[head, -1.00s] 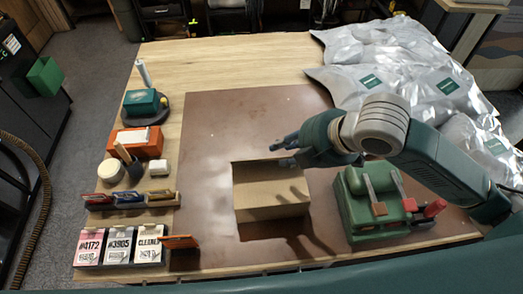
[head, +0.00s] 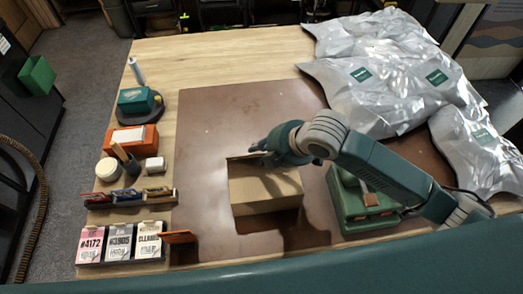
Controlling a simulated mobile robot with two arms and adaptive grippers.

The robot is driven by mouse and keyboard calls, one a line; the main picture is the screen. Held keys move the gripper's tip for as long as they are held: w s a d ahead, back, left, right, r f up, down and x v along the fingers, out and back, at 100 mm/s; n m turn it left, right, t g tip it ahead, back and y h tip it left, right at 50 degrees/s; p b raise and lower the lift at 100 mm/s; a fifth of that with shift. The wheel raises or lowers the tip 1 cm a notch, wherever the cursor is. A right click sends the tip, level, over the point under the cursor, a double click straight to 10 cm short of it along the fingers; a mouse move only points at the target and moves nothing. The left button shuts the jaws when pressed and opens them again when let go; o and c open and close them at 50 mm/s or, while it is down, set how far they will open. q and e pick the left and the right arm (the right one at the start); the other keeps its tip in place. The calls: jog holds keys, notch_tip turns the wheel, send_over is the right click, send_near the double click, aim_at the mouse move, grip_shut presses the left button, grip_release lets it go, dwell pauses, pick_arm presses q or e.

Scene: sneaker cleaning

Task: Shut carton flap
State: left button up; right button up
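The cardboard carton (head: 265,192) sits on the brown mat (head: 210,120) at the middle of the table. My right gripper (head: 260,147) is over the carton's far edge, with its fingers pointing left. The fingers are small and partly hidden by the gripper body, so I cannot tell whether they are open or shut. I cannot tell if they touch the flap at the far edge. My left gripper is not in view.
A green tool caddy (head: 358,208) stands right of the carton, under my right arm. Silver bags (head: 375,75) cover the table's far right. Cards (head: 120,243), an orange box (head: 130,140) and small items line the left edge. The mat left of the carton is clear.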

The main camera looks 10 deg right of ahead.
aim_at(263, 171)
grip_shut()
jog(key=shift+s+d+f+t+b, duration=0.1)
jog(key=shift+s+f+t+b, duration=0.15)
jog(key=shift+b, duration=0.2)
jog(key=s+f+t+b, duration=0.1)
jog(key=t+b, duration=0.1)
jog(key=b, duration=0.1)
jog(key=f+n+t+b, duration=0.1)
jog(key=t+b, duration=0.1)
jog(key=b, duration=0.1)
jog(key=shift+s, duration=0.4)
jog(key=shift+s+r+t+y+b, duration=0.1)
jog(key=shift+r+t+y+b, duration=0.1)
jog(key=shift+t+y+b, duration=0.2)
jog(key=shift+r, duration=0.15)
